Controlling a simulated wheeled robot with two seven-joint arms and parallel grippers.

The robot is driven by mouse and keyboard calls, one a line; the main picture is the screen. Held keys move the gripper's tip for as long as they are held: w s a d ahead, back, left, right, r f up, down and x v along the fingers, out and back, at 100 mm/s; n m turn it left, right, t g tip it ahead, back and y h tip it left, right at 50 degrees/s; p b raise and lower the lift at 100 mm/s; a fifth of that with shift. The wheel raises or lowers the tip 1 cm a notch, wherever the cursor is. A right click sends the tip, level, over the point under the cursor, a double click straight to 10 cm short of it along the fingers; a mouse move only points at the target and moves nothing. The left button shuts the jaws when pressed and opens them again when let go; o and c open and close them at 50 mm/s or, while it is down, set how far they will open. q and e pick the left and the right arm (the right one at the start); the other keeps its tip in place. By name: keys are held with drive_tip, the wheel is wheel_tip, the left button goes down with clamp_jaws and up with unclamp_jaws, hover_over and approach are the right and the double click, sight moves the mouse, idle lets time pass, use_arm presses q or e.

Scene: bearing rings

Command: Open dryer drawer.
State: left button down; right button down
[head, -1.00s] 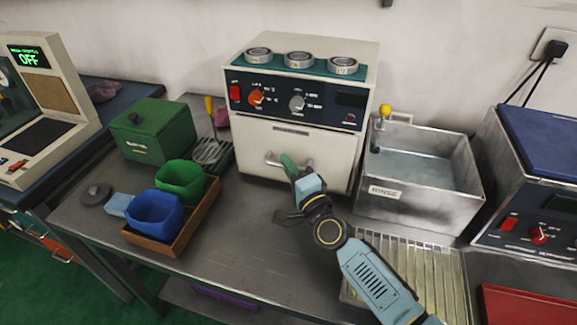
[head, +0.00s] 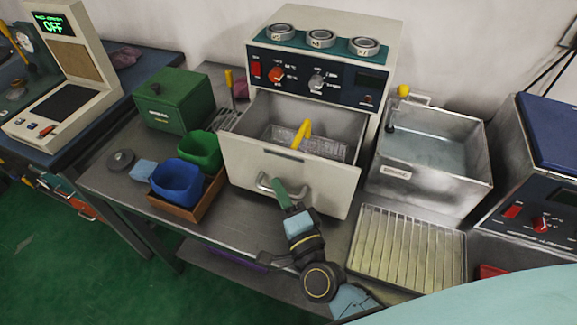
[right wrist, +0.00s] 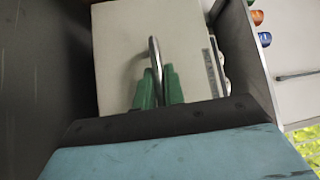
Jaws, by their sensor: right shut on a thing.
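The dryer is a cream box with a dark control panel (head: 318,77). Its drawer front (head: 238,165) stands pulled out toward me, and the open drawer shows a wire basket with a yellow handle (head: 302,133) inside. My right gripper (head: 283,190) has green fingers and is shut on the metal drawer handle (head: 264,184). In the right wrist view the green fingers (right wrist: 158,88) sit on both sides of the handle bar (right wrist: 154,55), against the cream drawer front (right wrist: 118,50). My left gripper is not in view.
Three metal rings (head: 321,38) rest on the dryer's top. A metal water basin (head: 435,160) and a ribbed tray (head: 405,245) stand to the right. A green box (head: 172,100), a blue bin (head: 177,183) and a green bin (head: 201,150) stand to the left.

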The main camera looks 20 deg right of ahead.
drive_tip(key=shift+s+a, duration=1)
drive_tip(key=shift+s, duration=0.25)
drive_tip(key=shift+s+a, duration=0.2)
drive_tip(key=shift+s, duration=0.05)
drive_tip(key=c, duration=1.5)
unclamp_jaws()
drive_tip(key=shift+s, duration=0.1)
drive_tip(key=s+d+f, duration=0.1)
drive_tip(key=s, duration=1.2)
drive_tip(key=shift+d+f, duration=0.3)
drive_tip(key=shift+f, duration=0.05)
